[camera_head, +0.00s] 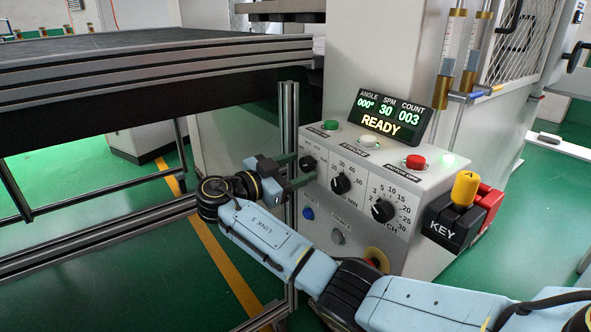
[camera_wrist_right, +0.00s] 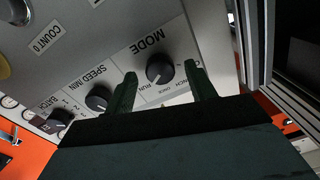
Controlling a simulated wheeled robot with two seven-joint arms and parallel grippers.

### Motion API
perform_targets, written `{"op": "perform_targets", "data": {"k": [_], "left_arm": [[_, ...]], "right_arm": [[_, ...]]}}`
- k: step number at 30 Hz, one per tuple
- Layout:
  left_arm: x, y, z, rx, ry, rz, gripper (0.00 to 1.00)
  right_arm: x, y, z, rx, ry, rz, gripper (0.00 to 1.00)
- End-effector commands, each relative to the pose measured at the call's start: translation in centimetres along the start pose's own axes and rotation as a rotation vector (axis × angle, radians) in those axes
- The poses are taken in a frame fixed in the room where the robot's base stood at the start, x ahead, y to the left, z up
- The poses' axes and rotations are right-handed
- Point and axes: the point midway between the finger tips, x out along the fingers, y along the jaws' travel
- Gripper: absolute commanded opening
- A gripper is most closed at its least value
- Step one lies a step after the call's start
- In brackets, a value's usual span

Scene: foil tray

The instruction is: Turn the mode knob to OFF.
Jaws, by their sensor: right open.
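The mode knob (camera_head: 308,163) is a round black knob at the upper left of the grey control panel. In the right wrist view the knob (camera_wrist_right: 160,69) sits under the word MODE. Its white mark points to the lower left, toward the RUN label. My right gripper (camera_head: 304,171) reaches in to the panel at the knob. In the wrist view its two green fingers (camera_wrist_right: 162,82) are open, one on each side of the knob, with gaps showing. The OFF label cannot be made out. My left gripper is not in view.
The speed knob (camera_head: 341,183) and batch knob (camera_head: 383,211) are to the right of the mode knob. Buttons line the panel top, under a READY display (camera_head: 390,115). A yellow key (camera_head: 465,188) is at the right. A metal frame post (camera_head: 289,110) stands close left of the panel.

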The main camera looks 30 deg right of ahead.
Motion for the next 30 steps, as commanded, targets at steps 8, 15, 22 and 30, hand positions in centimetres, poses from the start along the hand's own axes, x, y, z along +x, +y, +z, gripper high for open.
{"op": "perform_targets", "data": {"k": [8, 15, 22, 30], "left_arm": [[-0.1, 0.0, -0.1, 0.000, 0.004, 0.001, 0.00], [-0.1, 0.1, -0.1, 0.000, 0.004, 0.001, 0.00], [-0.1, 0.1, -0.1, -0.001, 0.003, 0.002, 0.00], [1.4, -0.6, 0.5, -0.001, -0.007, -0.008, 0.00]], "right_arm": [[0.1, 0.0, 0.0, 0.000, -0.001, 0.000, 0.50], [0.0, 0.0, 0.0, -0.001, 0.000, 0.000, 0.19], [0.0, 0.0, 0.0, -0.008, -0.001, 0.000, 0.11], [0.0, 0.0, -0.1, -0.102, -0.005, 0.001, 0.11]]}}
